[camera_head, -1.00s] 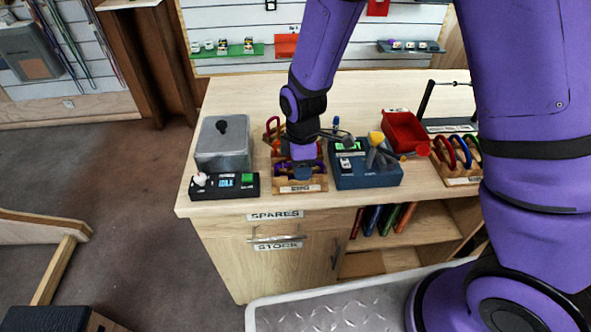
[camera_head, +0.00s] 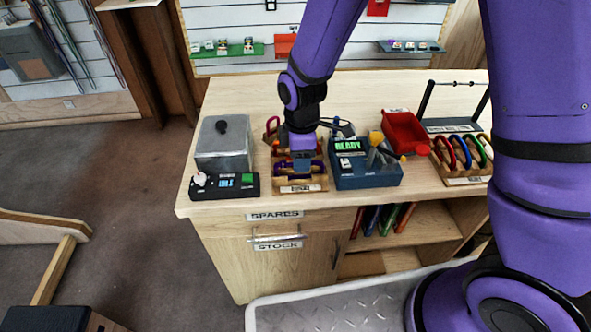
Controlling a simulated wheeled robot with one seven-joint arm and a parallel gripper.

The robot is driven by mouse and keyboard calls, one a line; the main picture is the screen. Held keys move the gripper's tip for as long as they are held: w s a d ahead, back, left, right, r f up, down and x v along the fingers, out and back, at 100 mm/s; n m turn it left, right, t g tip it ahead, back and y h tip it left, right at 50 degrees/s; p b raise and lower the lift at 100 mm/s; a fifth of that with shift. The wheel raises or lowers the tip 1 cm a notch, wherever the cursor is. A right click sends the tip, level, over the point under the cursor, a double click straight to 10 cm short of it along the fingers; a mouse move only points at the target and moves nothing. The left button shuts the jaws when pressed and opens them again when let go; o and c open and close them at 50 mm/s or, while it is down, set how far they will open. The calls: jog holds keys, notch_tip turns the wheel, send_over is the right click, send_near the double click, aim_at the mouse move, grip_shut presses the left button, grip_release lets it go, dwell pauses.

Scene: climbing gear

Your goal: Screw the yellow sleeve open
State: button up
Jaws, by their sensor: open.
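My gripper (camera_head: 303,160) hangs over the wooden holder (camera_head: 303,187) near the counter's front edge, pointing down. A purple carabiner (camera_head: 291,170) lies in this holder, right under or beside my fingers; I cannot tell whether they touch it. My wrist hides much of the holder. I cannot make out a yellow sleeve on the carabiner. A yellow knob-like part (camera_head: 376,138) shows on the blue device (camera_head: 367,175) to the right, whose green screen (camera_head: 349,144) reads READY.
A grey box (camera_head: 223,147) and a black control box (camera_head: 225,186) stand on the left. A red tray (camera_head: 405,130) and a rack of coloured carabiners (camera_head: 462,160) stand on the right. The counter (camera_head: 245,100) is clear behind.

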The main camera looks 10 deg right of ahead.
jog(key=shift+s+a, duration=0.1)
jog(key=shift+s, duration=0.65)
dwell(0.3)
jog(key=shift+f, duration=1.4)
jog(key=shift+w, duration=0.75)
